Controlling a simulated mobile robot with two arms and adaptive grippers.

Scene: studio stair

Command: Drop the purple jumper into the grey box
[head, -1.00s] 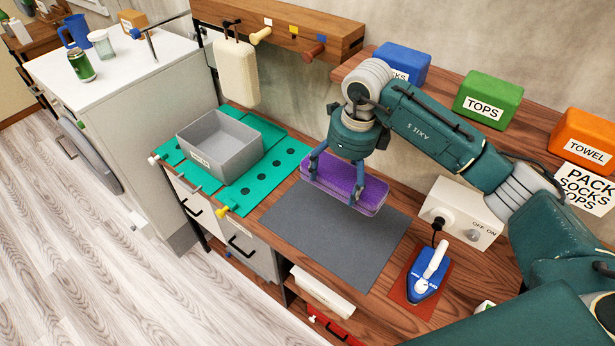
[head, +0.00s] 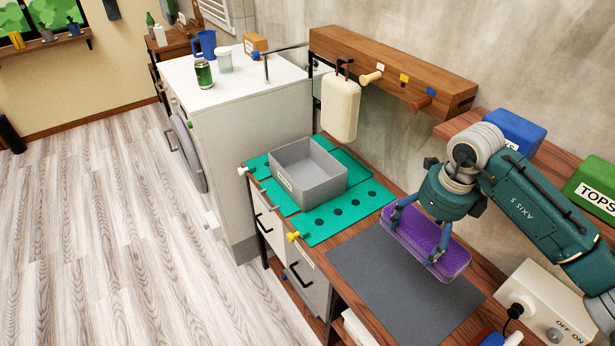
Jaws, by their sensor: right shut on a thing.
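The purple jumper (head: 438,243) is a folded, flat block at the back edge of a dark grey mat. My right gripper (head: 414,240) is over it from above, shut on it, with one finger on its near side and one at its left end. I cannot tell whether the jumper is lifted or still rests on the worktop. The grey box (head: 318,188) is open-topped and looks empty. It stands on the green mat to the left of the jumper, clearly apart from it. My left gripper is not in view.
The green mat (head: 331,227) has dark round spots. A cream padded thing (head: 340,108) hangs from a peg above the worktop behind the box. The dark grey mat (head: 390,285) is bare. A white switch box (head: 545,303) stands at the right. Blue and green boxes sit on a shelf.

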